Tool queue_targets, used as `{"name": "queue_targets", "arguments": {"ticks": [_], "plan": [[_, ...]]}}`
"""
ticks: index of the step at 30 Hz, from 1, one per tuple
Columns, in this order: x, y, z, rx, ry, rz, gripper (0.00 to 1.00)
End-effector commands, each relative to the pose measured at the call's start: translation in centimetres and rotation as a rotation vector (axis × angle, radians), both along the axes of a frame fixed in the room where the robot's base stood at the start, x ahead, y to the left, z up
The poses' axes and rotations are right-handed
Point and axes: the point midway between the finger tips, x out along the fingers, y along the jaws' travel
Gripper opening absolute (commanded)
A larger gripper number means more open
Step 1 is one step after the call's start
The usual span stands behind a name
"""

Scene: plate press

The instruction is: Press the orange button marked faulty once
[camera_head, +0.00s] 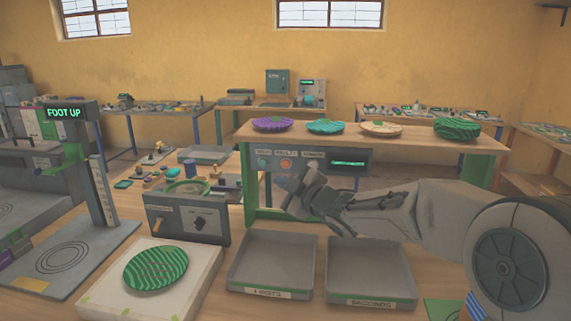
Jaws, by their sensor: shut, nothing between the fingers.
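The orange button (287,163) sits on the grey control panel (340,170) under the far wooden bench, below a label that seems to read "FAULTY". My arm reaches in from the right. My gripper (284,183) is shut and empty, its tip just below the orange button in the picture. I cannot tell whether it touches the panel or how far in front of it it is. The button's face still shows. The hand hides the lower middle of the panel and whatever is under the third label.
A pale blue button (262,163) is left of the orange one. A green-lit display (348,163) is at the panel's right. Patterned plates (325,126) lie on the bench above. Two grey trays (272,264) and a green striped plate (156,268) are in front.

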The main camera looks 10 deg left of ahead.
Motion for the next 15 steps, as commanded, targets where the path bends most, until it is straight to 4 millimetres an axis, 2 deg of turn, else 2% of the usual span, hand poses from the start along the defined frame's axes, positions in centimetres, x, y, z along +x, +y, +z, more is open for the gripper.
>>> {"name": "queue_targets", "arguments": {"ticks": [9, 15], "plan": [[4.5, 0.3, 0.3, 0.001, 0.002, -0.001, 0.00], [6.2, 0.4, 0.1, -0.001, 0.000, -0.001, 0.00]]}}
